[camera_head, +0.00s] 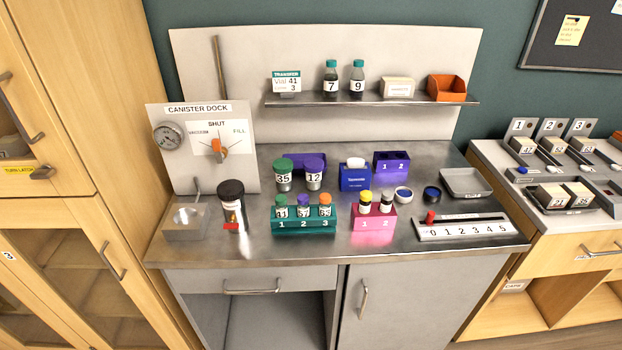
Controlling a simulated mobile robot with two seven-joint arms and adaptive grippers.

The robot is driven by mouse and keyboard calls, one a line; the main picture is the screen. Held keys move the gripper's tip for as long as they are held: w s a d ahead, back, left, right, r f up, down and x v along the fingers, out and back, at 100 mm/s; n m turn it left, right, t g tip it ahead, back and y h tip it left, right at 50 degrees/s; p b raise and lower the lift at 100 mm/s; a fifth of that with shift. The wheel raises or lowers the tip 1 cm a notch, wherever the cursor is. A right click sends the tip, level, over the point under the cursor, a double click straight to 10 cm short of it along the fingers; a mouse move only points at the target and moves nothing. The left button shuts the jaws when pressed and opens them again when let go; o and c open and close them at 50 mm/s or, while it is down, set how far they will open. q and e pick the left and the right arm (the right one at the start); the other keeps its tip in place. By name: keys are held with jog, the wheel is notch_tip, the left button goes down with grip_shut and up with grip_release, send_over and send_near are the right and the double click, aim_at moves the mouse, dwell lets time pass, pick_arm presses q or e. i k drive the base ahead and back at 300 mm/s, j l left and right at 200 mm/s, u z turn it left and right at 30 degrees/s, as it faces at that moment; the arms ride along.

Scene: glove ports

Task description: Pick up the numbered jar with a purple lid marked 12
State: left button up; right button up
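The jar with a purple lid marked 12 (314,176) stands upright on the steel bench. Its label faces me. A similar jar with a green lid marked 35 (284,178) stands just to its left. A purple block (298,157) sits behind the two jars, partly hidden by them. A teal rack (304,226) with several small vials stands in front of them. Neither of my grippers shows in the head view.
A black-lidded canister (232,205) stands at the left, by the canister dock (200,165). A blue box (355,178) is right of jar 12, and a pink rack (373,216) is front right. A shelf (372,101) with bottles runs above the bench.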

aim_at(314, 166)
jog(key=i+l, duration=0.15)
jog(key=l, duration=0.25)
jog(key=i+l+u, duration=0.1)
jog(key=l, duration=0.25)
jog(key=i+l, duration=0.15)
jog(key=l, duration=0.25)
